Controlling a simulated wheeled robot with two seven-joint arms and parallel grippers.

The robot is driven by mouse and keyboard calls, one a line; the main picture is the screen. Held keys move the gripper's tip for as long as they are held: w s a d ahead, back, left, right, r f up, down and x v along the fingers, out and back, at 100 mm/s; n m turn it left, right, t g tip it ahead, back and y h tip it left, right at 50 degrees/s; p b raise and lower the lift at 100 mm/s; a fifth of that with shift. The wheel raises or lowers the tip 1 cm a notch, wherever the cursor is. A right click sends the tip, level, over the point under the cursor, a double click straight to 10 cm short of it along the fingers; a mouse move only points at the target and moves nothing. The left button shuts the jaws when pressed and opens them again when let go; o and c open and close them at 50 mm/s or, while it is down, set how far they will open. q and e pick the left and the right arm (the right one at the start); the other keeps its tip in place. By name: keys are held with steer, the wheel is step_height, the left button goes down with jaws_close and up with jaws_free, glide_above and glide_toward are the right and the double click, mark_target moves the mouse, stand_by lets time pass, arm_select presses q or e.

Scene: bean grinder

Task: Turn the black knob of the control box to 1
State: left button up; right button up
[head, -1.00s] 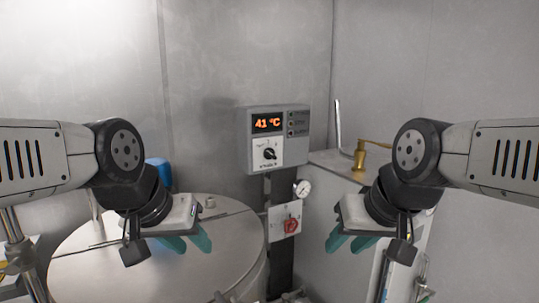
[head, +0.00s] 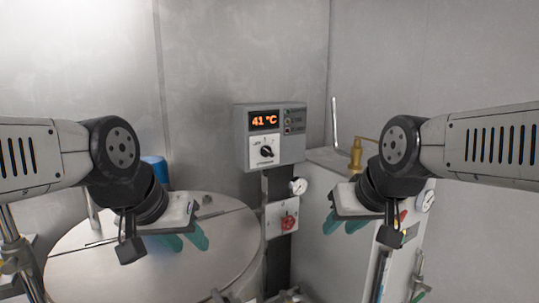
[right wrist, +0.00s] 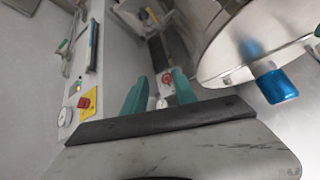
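The grey control box (head: 275,137) hangs at the back centre of the head view, with an orange display reading 41 °C. Its black knob (head: 266,152) sits on a white dial plate below the display; the dial marks are too small to read. My left gripper (head: 184,240) is open and empty, to the lower left of the box and in front of the round metal lid. My right gripper (head: 345,225) is open and empty, to the lower right of the box. The right wrist view shows its two teal fingers apart (right wrist: 159,92). Neither gripper touches the knob.
A red rotary switch (head: 288,222) and a small gauge (head: 298,186) sit below the box. A large round metal lid (head: 150,262) fills the lower left. A brass fitting (head: 356,157) stands on the cabinet at right. The space before the box is clear.

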steer(key=w+r+n+t, duration=0.1)
steer(key=w+n+t, duration=0.1)
steer(key=w, duration=0.8)
steer(key=n+t+y, duration=0.6)
steer(key=n+y, duration=0.1)
steer(key=n, duration=0.5)
glide_toward(270, 153)
steer(key=shift+t, duration=0.3)
steer(key=x, duration=0.8)
steer(key=shift+w+a+f, duration=0.2)
steer(key=shift+f, duration=0.05)
jaws_close()
